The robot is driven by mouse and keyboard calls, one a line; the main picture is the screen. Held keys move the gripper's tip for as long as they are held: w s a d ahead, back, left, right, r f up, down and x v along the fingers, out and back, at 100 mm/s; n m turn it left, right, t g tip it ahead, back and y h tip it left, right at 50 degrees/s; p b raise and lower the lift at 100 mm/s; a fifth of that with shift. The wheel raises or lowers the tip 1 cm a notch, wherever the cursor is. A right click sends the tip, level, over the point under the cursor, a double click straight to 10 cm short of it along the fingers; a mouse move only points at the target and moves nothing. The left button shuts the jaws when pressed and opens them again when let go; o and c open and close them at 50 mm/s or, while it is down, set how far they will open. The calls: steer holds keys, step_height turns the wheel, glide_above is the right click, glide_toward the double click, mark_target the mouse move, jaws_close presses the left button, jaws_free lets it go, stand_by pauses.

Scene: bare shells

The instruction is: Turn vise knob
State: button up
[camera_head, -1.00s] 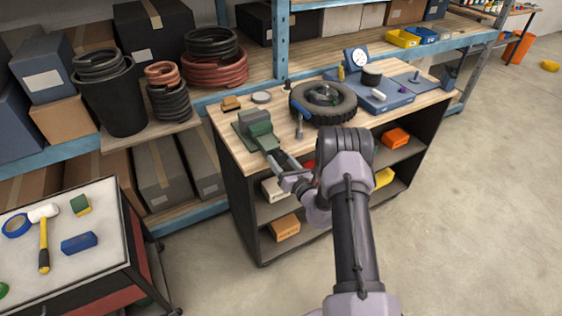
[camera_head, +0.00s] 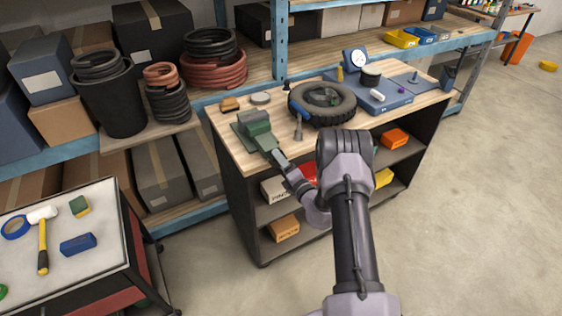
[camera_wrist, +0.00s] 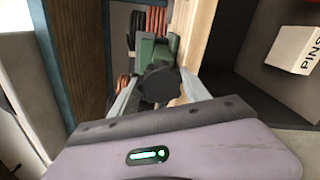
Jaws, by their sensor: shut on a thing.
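The green vise (camera_head: 257,127) sits at the near left corner of the wooden workbench (camera_head: 232,148). It also shows in the wrist view (camera_wrist: 150,50). Its dark lobed knob (camera_wrist: 159,84) faces my wrist camera. My gripper (camera_head: 279,160) reaches up to the vise's front from the near side. In the wrist view my gripper (camera_wrist: 157,92) has one finger on each side of the knob and is shut on it. In the head view the knob is hidden by my gripper.
A tire (camera_head: 322,103) lies on the bench behind the vise, with a hammer (camera_head: 298,123) by it. A box marked PINS (camera_wrist: 294,48) stands on the shelf beside my gripper. A cart (camera_head: 110,240) with a mallet (camera_head: 43,235) stands at the left.

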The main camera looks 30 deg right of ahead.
steer(key=m, duration=0.5)
steer(key=shift+f+m, duration=0.2)
steer(key=shift+m, duration=0.1)
stand_by(0.4)
steer(key=o, duration=1.4)
steer(key=shift+c, duration=0.2)
steer(key=s+p, duration=0.1)
steer(key=s, duration=1.6)
steer(key=shift+s+d+p, duration=0.25)
steer(key=shift+d+p, duration=0.05)
steer(key=shift+p, duration=0.1)
